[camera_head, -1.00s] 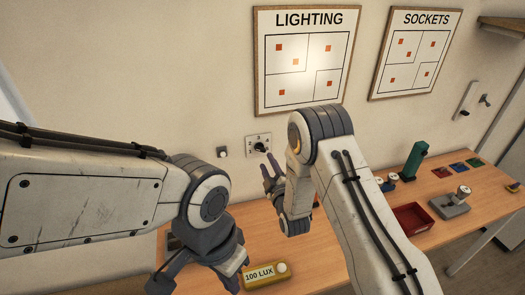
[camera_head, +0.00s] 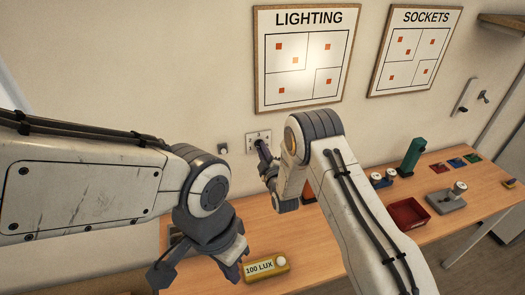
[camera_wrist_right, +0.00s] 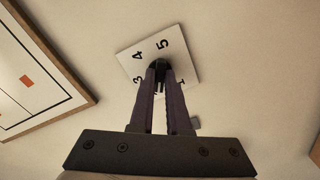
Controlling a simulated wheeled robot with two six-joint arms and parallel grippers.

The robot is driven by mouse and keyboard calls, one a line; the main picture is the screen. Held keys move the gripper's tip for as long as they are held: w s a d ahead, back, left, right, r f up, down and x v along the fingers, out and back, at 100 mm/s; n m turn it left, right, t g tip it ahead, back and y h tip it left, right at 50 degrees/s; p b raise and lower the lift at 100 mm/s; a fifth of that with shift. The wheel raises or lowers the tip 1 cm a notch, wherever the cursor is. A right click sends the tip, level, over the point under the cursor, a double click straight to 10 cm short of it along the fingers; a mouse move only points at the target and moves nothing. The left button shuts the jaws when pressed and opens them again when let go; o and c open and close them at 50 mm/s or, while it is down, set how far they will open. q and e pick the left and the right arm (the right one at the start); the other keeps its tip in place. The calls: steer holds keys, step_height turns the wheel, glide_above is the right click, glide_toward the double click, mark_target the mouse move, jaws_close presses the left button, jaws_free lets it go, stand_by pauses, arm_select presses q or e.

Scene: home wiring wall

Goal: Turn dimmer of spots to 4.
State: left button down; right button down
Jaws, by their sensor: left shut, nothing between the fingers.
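The dimmer is a white square wall plate (camera_head: 258,138) with numbers around a black knob, below the lighting board. In the right wrist view the plate (camera_wrist_right: 180,66) shows 3, 4, 5 and part of 1; my fingers hide the rest. My right gripper (camera_wrist_right: 160,72) has a finger on each side of the black knob (camera_wrist_right: 160,65) and appears shut on it. Where the knob points cannot be made out. In the head view the right gripper (camera_head: 262,152) reaches the plate. My left gripper (camera_head: 165,272) is shut and empty, low above the table's left part.
The lighting board (camera_head: 301,100) and sockets board (camera_head: 409,90) hang above. A small wall switch (camera_head: 223,148) is left of the dimmer. A yellow 100 LUX block (camera_head: 266,268) lies on the table near my left gripper. A red tray (camera_head: 407,214) stands right of my right arm.

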steer(key=shift+m+b, duration=11.9)
steer(key=shift+b, duration=1)
steer(key=shift+r, duration=0.1)
steer(key=c, duration=0.9)
jaws_free()
